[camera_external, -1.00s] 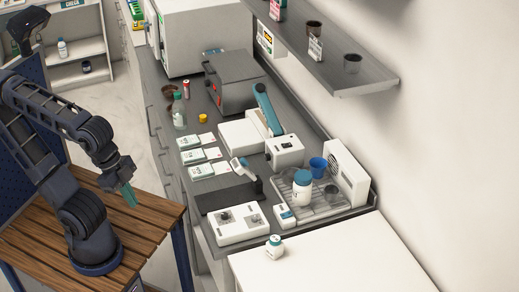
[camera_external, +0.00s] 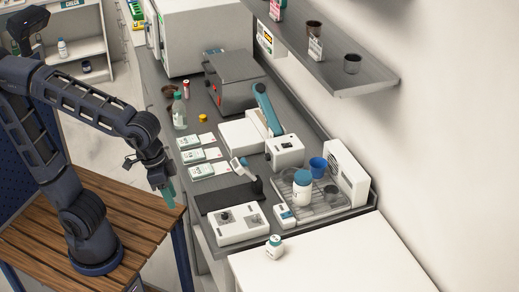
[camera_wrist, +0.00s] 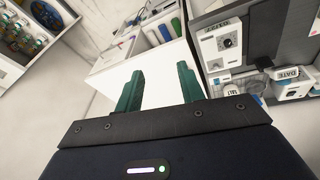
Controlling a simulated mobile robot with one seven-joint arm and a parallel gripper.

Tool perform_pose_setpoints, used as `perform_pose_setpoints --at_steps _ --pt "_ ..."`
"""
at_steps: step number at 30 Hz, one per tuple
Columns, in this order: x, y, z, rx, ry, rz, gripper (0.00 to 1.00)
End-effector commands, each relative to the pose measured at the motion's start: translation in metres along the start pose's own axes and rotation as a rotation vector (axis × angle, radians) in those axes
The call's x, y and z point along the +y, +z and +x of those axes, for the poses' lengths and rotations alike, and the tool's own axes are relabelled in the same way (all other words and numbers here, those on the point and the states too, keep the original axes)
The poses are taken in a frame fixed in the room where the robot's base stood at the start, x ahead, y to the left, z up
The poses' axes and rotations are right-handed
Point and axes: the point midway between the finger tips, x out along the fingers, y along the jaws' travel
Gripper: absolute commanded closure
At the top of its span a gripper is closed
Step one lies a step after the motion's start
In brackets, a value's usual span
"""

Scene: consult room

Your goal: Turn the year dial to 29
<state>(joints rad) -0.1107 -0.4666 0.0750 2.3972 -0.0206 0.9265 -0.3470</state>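My gripper (camera_external: 168,192), with teal fingers, hangs left of the box, above the wooden table's right edge and apart from the box. In the wrist view my gripper (camera_wrist: 158,80) has its two green fingers spread with nothing between them.
A black mat (camera_external: 228,197) lies behind the box. A small white device (camera_external: 284,215) and a metal tray (camera_external: 325,210) with a blue-capped jar (camera_external: 302,188) stand to its right.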

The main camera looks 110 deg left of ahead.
Motion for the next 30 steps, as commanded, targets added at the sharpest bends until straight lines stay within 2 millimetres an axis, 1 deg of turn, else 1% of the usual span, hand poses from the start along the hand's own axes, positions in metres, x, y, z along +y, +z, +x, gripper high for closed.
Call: perform_pose_setpoints --at_steps 1,3,5,9,11,18,24,27,30 --pt "-0.004 -0.014 0.007 -0.014 -0.009 -0.062 0.61" --pt "-0.009 -0.031 0.015 -0.028 -0.020 -0.151 0.61" --pt "-0.015 -0.046 0.023 -0.039 -0.030 -0.224 0.61" --pt "-0.031 -0.079 0.043 -0.061 -0.058 -0.400 0.61" --pt "-0.039 -0.093 0.052 -0.070 -0.072 -0.474 0.61" --pt "-0.079 -0.144 0.094 -0.096 -0.134 -0.773 0.61" --pt "-0.119 -0.179 0.133 -0.107 -0.193 -1.010 0.61" --pt "-0.137 -0.191 0.149 -0.108 -0.219 -1.104 0.61" --pt "-0.150 -0.199 0.160 -0.107 -0.238 -1.171 0.61"
